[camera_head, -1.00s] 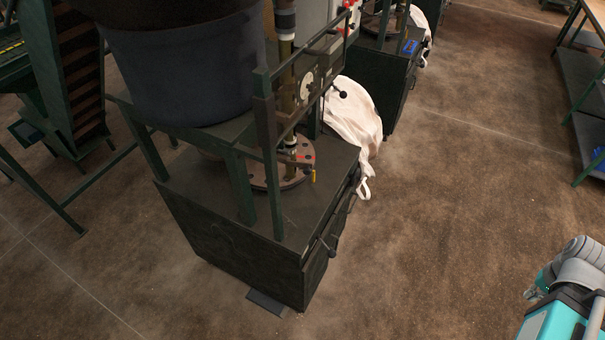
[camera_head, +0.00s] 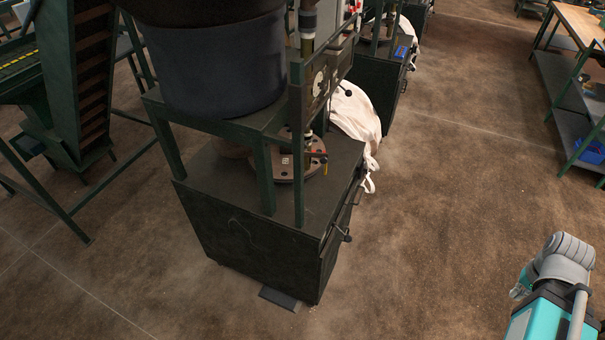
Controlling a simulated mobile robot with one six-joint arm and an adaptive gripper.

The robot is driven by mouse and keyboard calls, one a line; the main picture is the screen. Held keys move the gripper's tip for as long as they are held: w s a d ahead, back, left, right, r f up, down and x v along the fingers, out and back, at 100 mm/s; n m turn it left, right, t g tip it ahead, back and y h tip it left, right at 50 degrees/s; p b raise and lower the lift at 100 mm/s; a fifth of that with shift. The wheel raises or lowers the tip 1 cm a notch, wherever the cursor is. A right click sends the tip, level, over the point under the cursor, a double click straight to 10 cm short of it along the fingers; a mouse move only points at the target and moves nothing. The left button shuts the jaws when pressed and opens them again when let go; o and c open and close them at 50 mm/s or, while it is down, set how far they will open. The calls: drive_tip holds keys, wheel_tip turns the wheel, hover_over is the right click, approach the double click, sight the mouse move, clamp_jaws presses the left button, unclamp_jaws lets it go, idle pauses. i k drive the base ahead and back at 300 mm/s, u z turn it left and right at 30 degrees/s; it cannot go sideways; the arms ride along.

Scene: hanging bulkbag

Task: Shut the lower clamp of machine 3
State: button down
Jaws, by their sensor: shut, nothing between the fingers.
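The nearest machine stands left of centre, a dark green cabinet (camera_head: 255,240) with a frame and a large dark tub (camera_head: 222,70) on it. I see no number on it, so I cannot tell whether it is machine 3. Low on its upright pipe, above a round brown plate (camera_head: 268,170), is a small clamp (camera_head: 317,155) with a red part and a yellow tip. It is too small to tell whether it is open or shut. Part of my teal and grey arm shows at the lower right, well away from the machine. My gripper is not in view.
A white bag (camera_head: 355,115) hangs beside the machine's right side. A second similar machine (camera_head: 372,85) stands behind. A conveyor frame (camera_head: 75,90) is at the left, green shelving (camera_head: 570,110) at the right. The brown floor (camera_head: 450,190) between is clear.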

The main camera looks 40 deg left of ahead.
sight(323, 157)
drive_tip(key=k, duration=1)
drive_tip(key=u, duration=1.2)
drive_tip(key=i, duration=1)
